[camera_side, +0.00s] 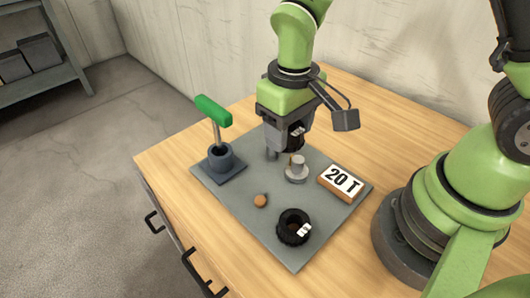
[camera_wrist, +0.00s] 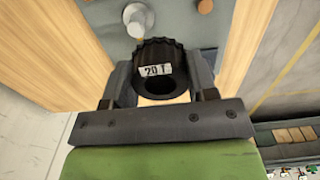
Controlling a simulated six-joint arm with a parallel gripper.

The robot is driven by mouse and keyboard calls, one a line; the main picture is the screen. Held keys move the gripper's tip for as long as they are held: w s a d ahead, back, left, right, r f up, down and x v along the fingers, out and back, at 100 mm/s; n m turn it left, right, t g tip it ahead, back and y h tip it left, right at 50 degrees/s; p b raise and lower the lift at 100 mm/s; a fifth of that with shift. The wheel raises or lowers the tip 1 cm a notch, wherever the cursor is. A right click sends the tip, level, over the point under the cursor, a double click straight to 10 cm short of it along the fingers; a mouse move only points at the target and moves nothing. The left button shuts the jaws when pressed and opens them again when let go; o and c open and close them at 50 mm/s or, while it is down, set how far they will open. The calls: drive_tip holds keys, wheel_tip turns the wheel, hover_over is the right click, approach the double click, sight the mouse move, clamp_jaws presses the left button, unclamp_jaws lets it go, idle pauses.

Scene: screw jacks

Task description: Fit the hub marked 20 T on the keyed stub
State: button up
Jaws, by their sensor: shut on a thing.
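My gripper (camera_side: 284,144) is shut on a black ribbed hub (camera_side: 297,137) and holds it above the grey plate. In the wrist view the hub (camera_wrist: 160,52) sits between the jaws (camera_wrist: 160,82), and its white label reads 20 T. The silver keyed stub (camera_side: 297,171) stands upright on the plate on a round flange, just below and apart from the held hub. In the wrist view the stub (camera_wrist: 136,21) shows beyond the hub, up and left of it.
A second black hub (camera_side: 293,228) with a white label lies on the grey plate (camera_side: 245,205) toward the front. A 20 T sign block (camera_side: 341,182) stands at right. A green-handled screw jack (camera_side: 214,112) stands at left. A small brown knob (camera_side: 260,200) lies between.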

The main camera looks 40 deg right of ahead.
sight(299, 160)
drive_tip(key=d, duration=0.3)
drive_tip(key=shift+s+d+r, duration=0.15)
drive_tip(key=shift+s, duration=0.05)
drive_tip(key=shift+f, duration=2.55)
drive_tip(key=shift+f, duration=2.3)
drive_tip(key=o, duration=1.2)
drive_tip(key=shift+c, duration=0.2)
wheel_tip(299, 160, up, 10)
